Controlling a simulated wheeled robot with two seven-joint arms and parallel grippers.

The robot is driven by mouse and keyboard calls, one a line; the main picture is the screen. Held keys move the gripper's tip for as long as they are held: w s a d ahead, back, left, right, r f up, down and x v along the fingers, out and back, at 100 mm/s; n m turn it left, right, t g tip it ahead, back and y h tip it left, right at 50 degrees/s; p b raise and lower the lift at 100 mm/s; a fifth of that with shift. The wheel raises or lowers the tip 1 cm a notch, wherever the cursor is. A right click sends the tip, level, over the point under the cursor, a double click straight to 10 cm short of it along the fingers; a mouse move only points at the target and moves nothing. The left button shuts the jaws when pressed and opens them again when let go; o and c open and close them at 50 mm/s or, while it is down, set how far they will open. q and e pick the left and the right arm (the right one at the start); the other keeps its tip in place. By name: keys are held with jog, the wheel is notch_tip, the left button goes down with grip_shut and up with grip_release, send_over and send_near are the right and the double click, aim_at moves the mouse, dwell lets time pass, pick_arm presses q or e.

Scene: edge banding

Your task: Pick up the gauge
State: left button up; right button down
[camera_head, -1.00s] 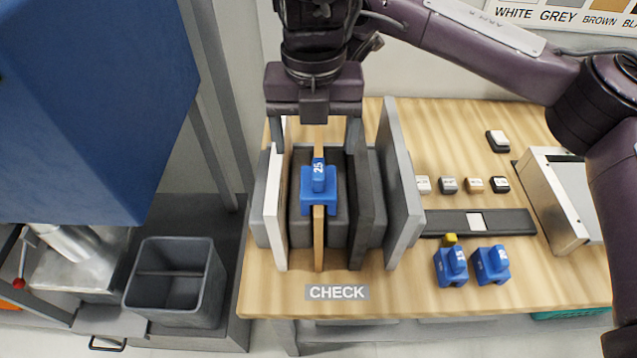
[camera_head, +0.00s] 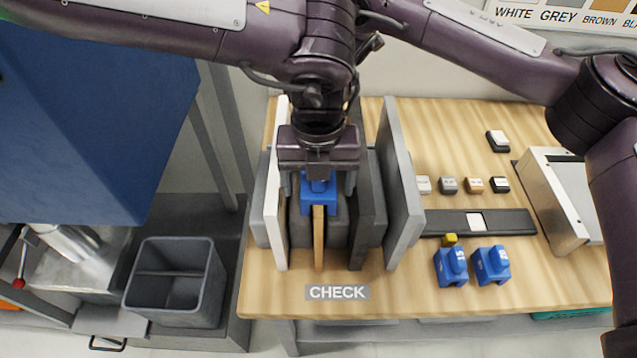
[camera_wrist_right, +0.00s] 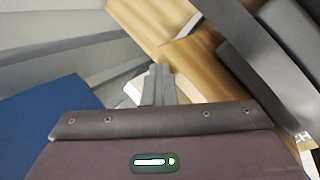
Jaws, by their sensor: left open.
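A blue gauge (camera_head: 319,201) sits astride the top edge of an upright wooden panel (camera_head: 319,245) in the rack on the table. My left gripper (camera_head: 318,186) is directly above it, pointing down, open, with a finger on each side. Its palm hides the gauge's top and number. I cannot tell whether the fingers touch it. In the right wrist view my right gripper (camera_wrist_right: 160,82) has its fingers together, with nothing visible between them. In the head view the end of the right arm is mostly hidden behind the left one.
White (camera_head: 277,220), dark and grey (camera_head: 400,190) panels stand close on both sides of the wooden one. Two more blue gauges (camera_head: 451,267) (camera_head: 491,265) stand at right. A grey bin (camera_head: 175,322) is at left. The table front by the CHECK label (camera_head: 337,292) is clear.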

pick_arm(q)
jog(key=c, duration=1.2)
pick_arm(e)
jog(key=shift+s+d+f, duration=0.1)
jog(key=shift+d+f, duration=0.05)
jog(key=shift+f, duration=0.3)
pick_arm(q)
jog(key=shift+r, duration=8.5)
jog(key=shift+c, duration=0.2)
jog(key=shift+r, duration=0.1)
pick_arm(e)
jog(key=shift+r, duration=0.15)
